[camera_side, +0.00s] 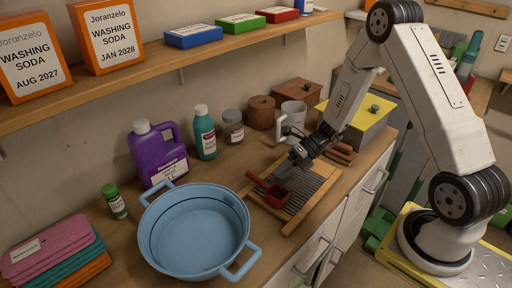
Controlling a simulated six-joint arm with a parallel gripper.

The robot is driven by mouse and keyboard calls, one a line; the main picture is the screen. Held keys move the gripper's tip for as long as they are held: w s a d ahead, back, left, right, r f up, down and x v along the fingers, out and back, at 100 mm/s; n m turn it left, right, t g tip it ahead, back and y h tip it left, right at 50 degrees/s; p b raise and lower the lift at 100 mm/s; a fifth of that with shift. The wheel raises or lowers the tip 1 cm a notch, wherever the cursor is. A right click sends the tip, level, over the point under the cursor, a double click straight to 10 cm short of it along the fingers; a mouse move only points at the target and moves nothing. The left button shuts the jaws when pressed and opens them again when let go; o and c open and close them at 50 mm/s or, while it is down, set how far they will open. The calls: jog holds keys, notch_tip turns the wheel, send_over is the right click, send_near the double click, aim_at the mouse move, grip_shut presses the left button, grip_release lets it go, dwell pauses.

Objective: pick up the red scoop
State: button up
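The red scoop (277,196) lies on the ribbed, wood-framed board (325,187) on the counter, its handle pointing to the upper left. My gripper (285,168) reaches down from the upper right, with its fingertips just behind and above the scoop. The fingers are small and dark here, so I cannot tell whether they are open or whether they touch the scoop.
A blue basin (194,228) stands left of the board. A purple jug (158,155), a teal bottle (205,133), a jar (232,127) and a white pitcher (293,117) stand behind. A yellow-lidded box (356,109) is at right. A shelf (150,67) runs above.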

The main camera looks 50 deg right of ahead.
aim_at(264, 187)
jog(key=shift+x, duration=2.85)
jog(key=shift+s+a, duration=0.1)
jog(key=shift+s, duration=0.1)
grip_shut()
